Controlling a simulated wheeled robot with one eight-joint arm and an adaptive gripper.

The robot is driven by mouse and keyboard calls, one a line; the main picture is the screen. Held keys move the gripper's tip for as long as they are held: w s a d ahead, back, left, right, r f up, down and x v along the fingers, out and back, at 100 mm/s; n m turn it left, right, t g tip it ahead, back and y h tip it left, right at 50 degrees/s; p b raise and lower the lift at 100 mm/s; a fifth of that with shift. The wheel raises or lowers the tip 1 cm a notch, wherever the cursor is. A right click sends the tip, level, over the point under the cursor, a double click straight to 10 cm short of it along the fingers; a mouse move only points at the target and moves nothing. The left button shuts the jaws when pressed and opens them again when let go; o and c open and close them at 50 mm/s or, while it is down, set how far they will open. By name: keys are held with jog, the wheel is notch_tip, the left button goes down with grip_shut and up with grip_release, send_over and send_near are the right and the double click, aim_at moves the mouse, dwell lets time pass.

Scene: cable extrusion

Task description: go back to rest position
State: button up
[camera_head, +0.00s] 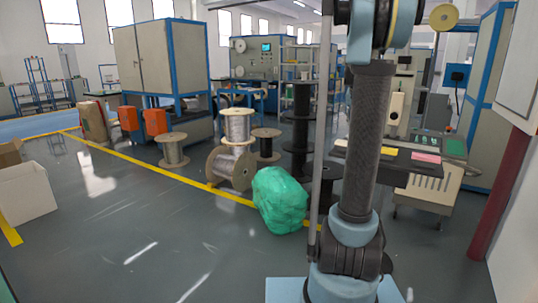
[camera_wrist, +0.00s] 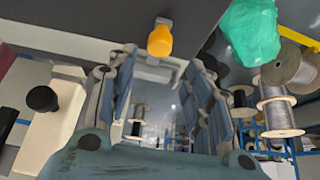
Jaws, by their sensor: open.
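My gripper (camera_wrist: 160,72) shows in the wrist view with its two fingers apart and nothing between them. The floor and a spool show through the gap. In the head view my arm rises on the right and leaves the top of the picture, and my gripper is not seen there.
A green wrapped bundle (camera_head: 281,200) stands on the floor left of my arm. It also shows in the wrist view (camera_wrist: 250,30). Wire spools (camera_head: 231,168) stand behind it. A table (camera_head: 400,158) with coloured papers is right of my arm. A yellow-orange knob (camera_wrist: 160,40) appears beyond my fingers.

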jog(key=s+a+f+n+g+y, duration=0.1)
jog(key=s+a+f, duration=0.4)
jog(key=s, duration=0.6)
jog(key=s+a+f+n+y, duration=0.15)
jog(key=s+a+f, duration=0.25)
jog(key=s+a, duration=0.5)
jog(key=s+a+f+n+g, duration=0.15)
jog(key=s+a+f, duration=0.25)
jog(key=s, duration=0.9)
jog(key=s+a+f+n, duration=0.2)
jog(key=s+f, duration=0.7)
jog(key=s, duration=0.1)
jog(key=shift+s+a+f, duration=0.15)
jog(key=shift+a, duration=0.15)
jog(key=shift+g+y, duration=0.25)
jog(key=shift+w+f, duration=0.2)
jog(key=shift+w, duration=0.25)
jog(key=shift+d, duration=0.1)
